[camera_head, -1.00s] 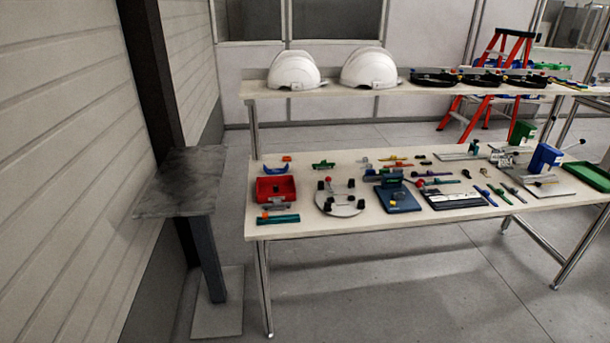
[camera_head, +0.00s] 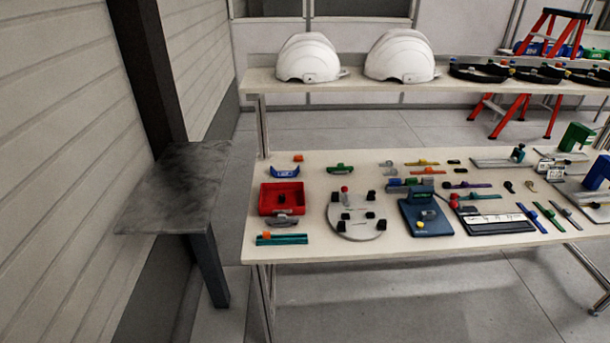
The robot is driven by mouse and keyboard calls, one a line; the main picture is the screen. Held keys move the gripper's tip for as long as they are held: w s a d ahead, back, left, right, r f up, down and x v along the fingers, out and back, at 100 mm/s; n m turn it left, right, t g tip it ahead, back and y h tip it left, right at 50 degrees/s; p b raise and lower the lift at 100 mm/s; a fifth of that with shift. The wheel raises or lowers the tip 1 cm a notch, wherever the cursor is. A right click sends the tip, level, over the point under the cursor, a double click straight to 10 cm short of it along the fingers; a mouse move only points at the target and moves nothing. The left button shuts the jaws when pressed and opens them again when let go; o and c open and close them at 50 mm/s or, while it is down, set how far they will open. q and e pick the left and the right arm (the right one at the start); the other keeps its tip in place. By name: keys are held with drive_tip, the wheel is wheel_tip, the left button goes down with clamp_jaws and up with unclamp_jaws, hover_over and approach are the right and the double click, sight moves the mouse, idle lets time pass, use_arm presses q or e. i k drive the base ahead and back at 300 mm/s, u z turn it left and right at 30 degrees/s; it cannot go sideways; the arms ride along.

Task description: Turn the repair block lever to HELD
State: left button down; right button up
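I cannot tell for certain which fixture is the repair block, and no HELD marking is readable. A blue block on a flat base (camera_head: 427,215) stands on the table's front middle, with a red knob (camera_head: 453,198) close to its right side. Left of it is a round grey plate (camera_head: 360,227) with several black posts and a red-topped one. A taller blue fixture (camera_head: 597,172) is cut by the right edge, with a green one (camera_head: 575,137) behind it. Neither of my grippers is in view.
The white table (camera_head: 330,254) also carries a red tray (camera_head: 282,198), a long dark tray (camera_head: 494,221) and many small tools. A back shelf (camera_head: 350,86) holds two white helmet shells (camera_head: 308,58) (camera_head: 400,56). A dark side stand (camera_head: 175,190) is at left. Floor in front is clear.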

sight(344, 189)
drive_tip(key=z, duration=0.3)
drive_tip(key=i, duration=0.75)
drive_tip(key=z, duration=0.6)
